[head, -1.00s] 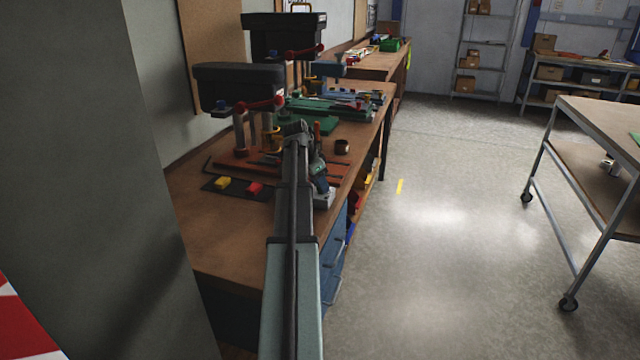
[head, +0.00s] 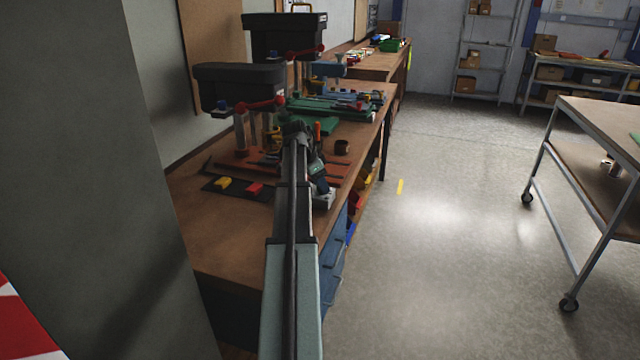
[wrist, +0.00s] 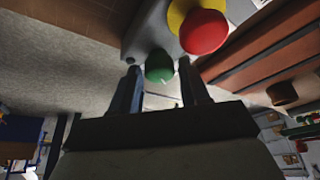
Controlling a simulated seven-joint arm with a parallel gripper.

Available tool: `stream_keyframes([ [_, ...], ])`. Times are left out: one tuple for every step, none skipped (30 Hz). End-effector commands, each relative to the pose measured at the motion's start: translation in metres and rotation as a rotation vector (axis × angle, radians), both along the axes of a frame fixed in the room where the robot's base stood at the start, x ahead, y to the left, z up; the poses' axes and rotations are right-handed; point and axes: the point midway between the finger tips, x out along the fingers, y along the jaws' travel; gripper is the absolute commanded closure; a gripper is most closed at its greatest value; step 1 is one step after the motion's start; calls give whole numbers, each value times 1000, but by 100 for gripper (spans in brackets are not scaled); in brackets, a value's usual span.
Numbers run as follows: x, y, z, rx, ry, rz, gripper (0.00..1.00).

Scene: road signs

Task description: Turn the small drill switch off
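A grey switch box fills the top middle of the wrist view (wrist: 150,32). It carries a red button (wrist: 204,32) on a yellow collar and a green button (wrist: 159,67). My gripper (wrist: 162,75) is open, its two fingers apart. The green button shows between the fingertips, and the red one lies beyond the right finger; contact cannot be told. In the head view, the pale box (head: 324,199) sits at the bench's right edge, with my gripper (head: 319,184) just above it. Its buttons are hidden there. The nearer drill press (head: 240,85) stands on a red base behind.
A second drill press (head: 284,35) stands farther back. A black mat (head: 245,194) with yellow and red blocks lies left of my arm. A small brown cup (head: 342,147) stands right of my gripper. Coloured bins (head: 356,203) hang under the bench edge.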

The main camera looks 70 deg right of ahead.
Motion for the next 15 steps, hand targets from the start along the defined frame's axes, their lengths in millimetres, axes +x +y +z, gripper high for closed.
stream_keyframes([
  [0,0,0,0,0,0,55],
  [0,0,0,0,0,0,55],
  [0,0,0,0,0,0,55],
  [0,0,0,0,0,1,55],
  [0,0,1,0,0,1,55],
  [0,0,2,0,0,1,55],
  [1,1,3,0,0,1,55],
  [1,1,5,0,0,1,55],
  [2,2,8,0,0,1,55],
  [3,3,11,0,0,1,55],
  [4,4,14,-1,0,1,55],
  [6,5,20,-2,0,2,55],
  [8,6,25,-2,-1,2,55],
  [9,8,30,-2,0,2,55],
  [11,10,36,-2,0,2,55],
])
